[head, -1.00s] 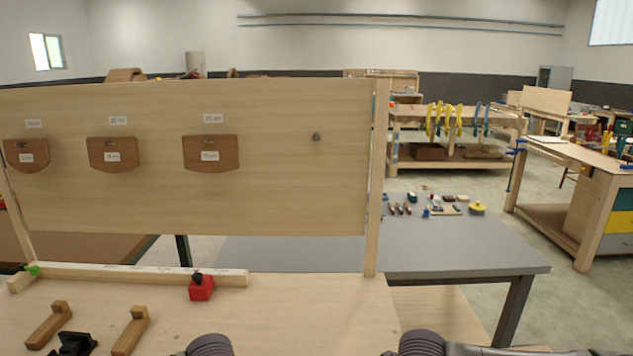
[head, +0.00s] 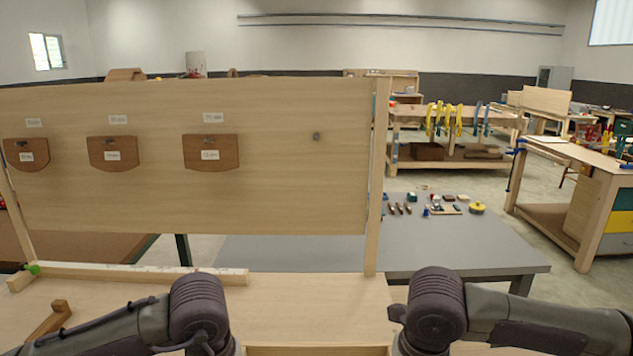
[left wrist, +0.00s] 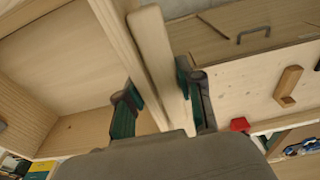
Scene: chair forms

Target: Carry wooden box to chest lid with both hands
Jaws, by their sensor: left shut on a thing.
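In the left wrist view my left gripper (left wrist: 166,104) has its teal-padded fingers on either side of a pale wooden bar (left wrist: 157,45) and is shut on it. The bar runs along an open pale wooden box (left wrist: 80,67), whose inside shows at the left. In the head view a pale wooden edge (head: 318,351), likely the box's, shows at the bottom between my arms. My right arm comes in from the right, but its gripper is below the picture. A brown wooden panel with a dark handle (left wrist: 254,34) shows at upper right; I cannot tell whether it is the chest lid.
An upright board (head: 280,180) with several brown plaques stands behind the pale bench (head: 320,305). A grey table (head: 470,250) with small items is beyond. A wooden block (left wrist: 287,86) and a red item (left wrist: 240,124) lie right of my left gripper.

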